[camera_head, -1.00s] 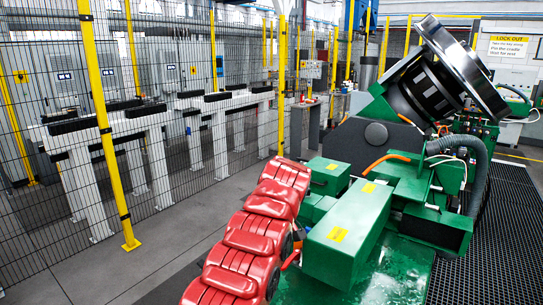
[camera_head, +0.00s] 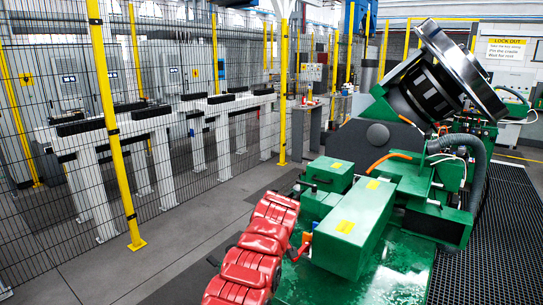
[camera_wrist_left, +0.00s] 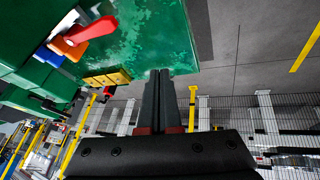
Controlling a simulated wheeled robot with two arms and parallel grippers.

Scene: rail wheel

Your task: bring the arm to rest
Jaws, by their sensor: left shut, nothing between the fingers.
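My left gripper (camera_wrist_left: 160,100) shows in the left wrist view as two dark parallel fingers pressed together, empty. It is over the edge of the wet green machine deck (camera_wrist_left: 160,30), with grey floor to the right. A red lever (camera_wrist_left: 88,36), blue and orange knobs and a yellow block (camera_wrist_left: 108,78) lie left of the fingers. In the head view a red segmented part (camera_head: 252,255), apparently my arm, comes up from the bottom beside the green machine (camera_head: 350,225). I cannot make out the gripper there. My right gripper is in neither current view.
A large tilted steel wheel (camera_head: 460,70) sits on the machine at the upper right. A mesh fence with yellow posts (camera_head: 112,130) runs along the left, with white stands (camera_head: 110,130) behind it. Open grey floor (camera_head: 190,235) lies between fence and machine.

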